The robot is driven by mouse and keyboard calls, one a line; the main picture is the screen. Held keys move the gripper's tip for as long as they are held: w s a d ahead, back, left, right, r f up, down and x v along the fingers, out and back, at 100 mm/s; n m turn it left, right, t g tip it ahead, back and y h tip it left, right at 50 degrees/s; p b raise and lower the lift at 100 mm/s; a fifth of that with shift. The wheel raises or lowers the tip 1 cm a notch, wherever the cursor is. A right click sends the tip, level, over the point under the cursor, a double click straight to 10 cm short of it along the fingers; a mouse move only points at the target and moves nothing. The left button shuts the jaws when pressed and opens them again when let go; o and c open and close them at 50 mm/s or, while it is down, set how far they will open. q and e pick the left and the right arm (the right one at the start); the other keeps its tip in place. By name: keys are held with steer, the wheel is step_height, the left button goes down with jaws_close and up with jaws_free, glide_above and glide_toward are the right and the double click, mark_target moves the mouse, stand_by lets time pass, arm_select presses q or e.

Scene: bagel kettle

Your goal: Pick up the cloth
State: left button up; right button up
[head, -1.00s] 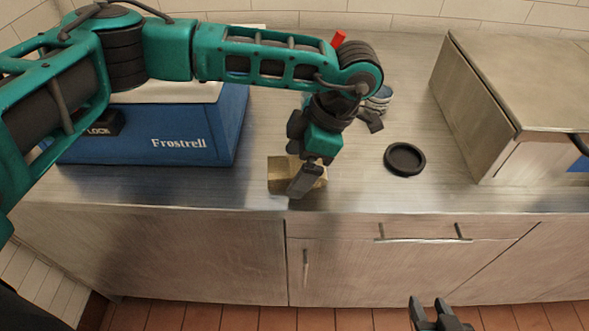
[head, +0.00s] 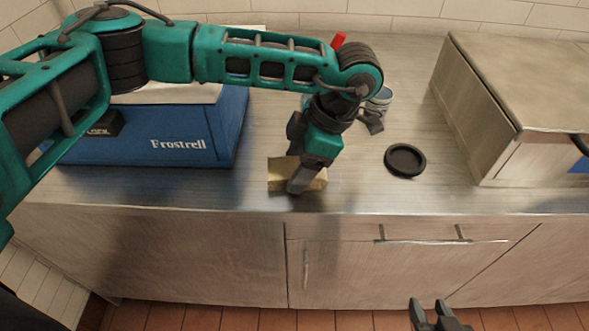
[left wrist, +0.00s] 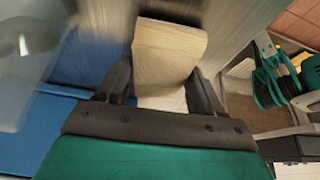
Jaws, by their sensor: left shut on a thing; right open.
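The cloth (head: 279,174) is a tan, block-like folded piece at the front edge of the steel counter in the head view. In the left wrist view the cloth (left wrist: 166,58) sits between the two dark fingers. My left gripper (head: 297,187) points down over it and is shut on it, hiding its middle. I cannot tell whether the cloth is clear of the counter. My right gripper (head: 432,306) is open and empty, low in front of the drawers.
A blue Frostrell box (head: 190,135) stands left of the cloth. A dark round lid (head: 405,160) lies to the right, and a small can (head: 380,98) stands behind the left gripper. A steel cabinet (head: 500,105) is at the right. The counter front right of the cloth is bare.

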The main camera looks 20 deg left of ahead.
arm_select(q)
steer(key=shift+r, duration=0.1)
steer(key=shift+c, duration=0.2)
steer(key=shift+r+p, duration=0.4)
steer(key=shift+p, duration=0.1)
step_height(320, 180, up, 20)
steer(key=shift+f+p, duration=0.2)
steer(key=shift+p, duration=0.15)
